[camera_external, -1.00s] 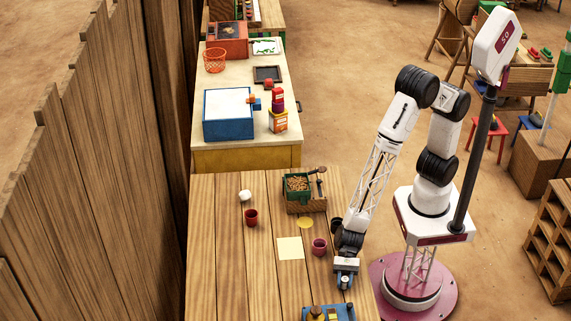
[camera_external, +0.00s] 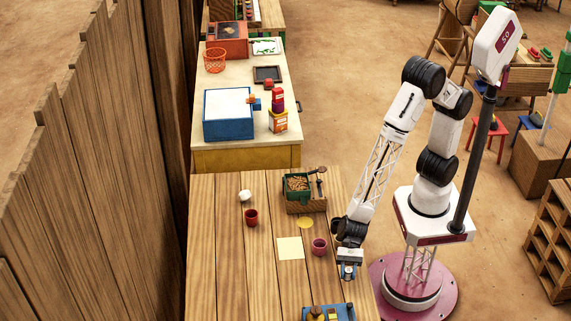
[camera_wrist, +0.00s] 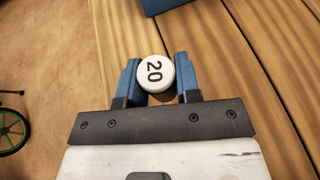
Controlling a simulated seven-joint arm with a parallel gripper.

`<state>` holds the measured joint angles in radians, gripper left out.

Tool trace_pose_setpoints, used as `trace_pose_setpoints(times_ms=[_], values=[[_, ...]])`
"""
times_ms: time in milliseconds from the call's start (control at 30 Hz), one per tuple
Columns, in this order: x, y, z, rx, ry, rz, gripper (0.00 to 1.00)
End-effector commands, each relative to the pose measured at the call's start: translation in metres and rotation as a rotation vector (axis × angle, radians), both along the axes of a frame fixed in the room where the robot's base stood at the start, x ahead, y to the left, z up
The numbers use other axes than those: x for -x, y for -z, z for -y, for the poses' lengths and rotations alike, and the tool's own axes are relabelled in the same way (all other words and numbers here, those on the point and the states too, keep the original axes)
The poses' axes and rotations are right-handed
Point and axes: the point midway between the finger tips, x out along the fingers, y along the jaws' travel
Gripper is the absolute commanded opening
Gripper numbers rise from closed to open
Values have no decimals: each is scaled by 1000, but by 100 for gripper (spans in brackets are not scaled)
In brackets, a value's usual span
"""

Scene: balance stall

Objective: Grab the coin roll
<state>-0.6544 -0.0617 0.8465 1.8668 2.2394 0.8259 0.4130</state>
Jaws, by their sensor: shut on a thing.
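A white round coin roll (camera_wrist: 155,73), its end marked "20", sits between the two blue fingers of my gripper (camera_wrist: 158,80) in the wrist view. The fingers touch it on both sides, and my gripper is shut on it. In the outside view my gripper (camera_external: 348,273) hangs over the right edge area of the wooden table (camera_external: 232,285). The roll is hard to make out there. How far it is above the wood I cannot tell exactly.
A red cup (camera_external: 251,217), a purple cup (camera_external: 319,246), a pale paper square (camera_external: 290,248), a yellow disc (camera_external: 305,222) and a small white object (camera_external: 245,195) are on the table. A green box (camera_external: 297,187) stands at the back. A blue device (camera_external: 328,312) is at the front.

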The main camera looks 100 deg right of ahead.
Motion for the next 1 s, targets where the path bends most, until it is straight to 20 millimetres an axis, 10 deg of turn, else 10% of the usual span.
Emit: trace_pose_setpoints(times_ms=[1000], values=[[99,-14,97,0,0,2,0]])
